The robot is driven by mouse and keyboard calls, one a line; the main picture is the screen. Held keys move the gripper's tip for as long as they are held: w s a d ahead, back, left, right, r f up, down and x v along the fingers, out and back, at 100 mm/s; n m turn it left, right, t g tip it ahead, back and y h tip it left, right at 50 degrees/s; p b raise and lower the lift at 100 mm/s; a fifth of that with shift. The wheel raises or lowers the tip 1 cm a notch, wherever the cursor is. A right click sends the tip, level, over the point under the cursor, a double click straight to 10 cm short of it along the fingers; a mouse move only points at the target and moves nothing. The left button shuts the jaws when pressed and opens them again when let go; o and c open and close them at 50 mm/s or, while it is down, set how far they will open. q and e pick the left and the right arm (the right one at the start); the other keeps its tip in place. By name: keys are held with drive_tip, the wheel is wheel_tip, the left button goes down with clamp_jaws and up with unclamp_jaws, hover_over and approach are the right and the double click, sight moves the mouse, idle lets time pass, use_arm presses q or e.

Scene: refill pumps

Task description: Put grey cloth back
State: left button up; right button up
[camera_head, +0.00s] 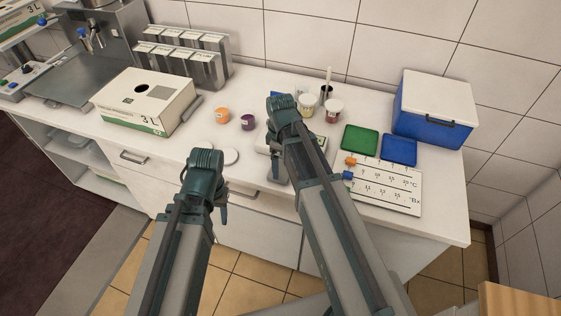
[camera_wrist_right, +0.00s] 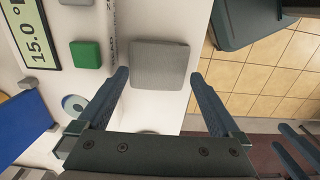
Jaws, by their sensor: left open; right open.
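The grey cloth (camera_wrist_right: 160,65) shows in the right wrist view as a flat, folded-looking square on the white counter, close to its edge. My right gripper (camera_wrist_right: 159,76) is open, with its fingertips on either side of the cloth in that view; I cannot tell whether they touch it. In the head view my right gripper (camera_head: 280,150) is over the counter's front part, and its arm hides much of what lies below. My left gripper (camera_head: 222,190) is open and empty, in front of the counter edge.
A device with a 15.0 display (camera_wrist_right: 37,38) and a green button (camera_wrist_right: 87,54) lies beside the cloth. Green (camera_head: 360,138) and blue (camera_head: 399,150) mats and a cooler (camera_head: 432,112) are right.

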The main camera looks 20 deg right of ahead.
sight(281, 169)
wheel_tip(281, 169, up, 10)
drive_tip(key=p, duration=0.9)
drive_tip(key=s+a+m+h, duration=0.1)
drive_tip(key=s+a+m, duration=0.6)
drive_tip(key=s+a, duration=0.3)
drive_tip(key=s, duration=0.4)
drive_tip(key=shift+s+a+f+b, duration=0.15)
drive_tip(key=shift+s+a+b, duration=0.05)
drive_tip(key=shift+a+b, duration=0.1)
drive_tip(key=shift+f, duration=0.1)
wheel_tip(281, 169, down, 4)
drive_tip(key=b, duration=0.4)
drive_tip(key=shift+f, duration=0.2)
